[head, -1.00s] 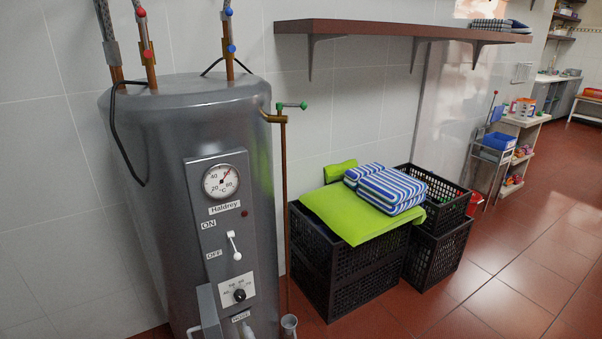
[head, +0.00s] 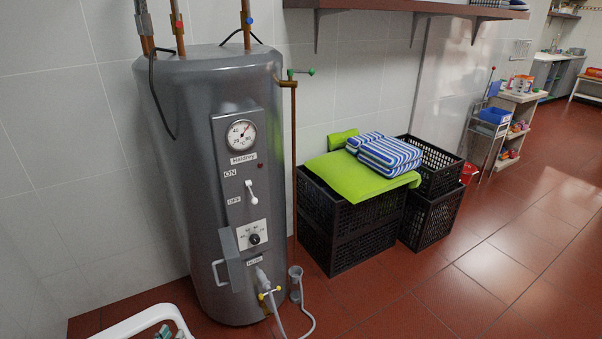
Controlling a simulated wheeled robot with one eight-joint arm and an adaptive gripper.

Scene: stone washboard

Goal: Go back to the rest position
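My gripper and arm do not show in the head view. The grey boiler (head: 190,170) stands upright against the tiled wall. Its panel has a round gauge (head: 241,136), a white ON/OFF lever (head: 251,191) in a slanted position and a black knob (head: 254,239). A grey open flap or cover (head: 231,256) is on its lower front. A hose with a yellow-handled valve (head: 268,294) comes from its bottom.
Black crates (head: 350,225) stand right of the boiler, with a green cloth (head: 355,178) and striped folded towels (head: 390,152) on top. A white curved rim (head: 140,320) shows at the bottom left. Open red floor (head: 480,270) lies to the right. A wall shelf (head: 430,8) hangs above.

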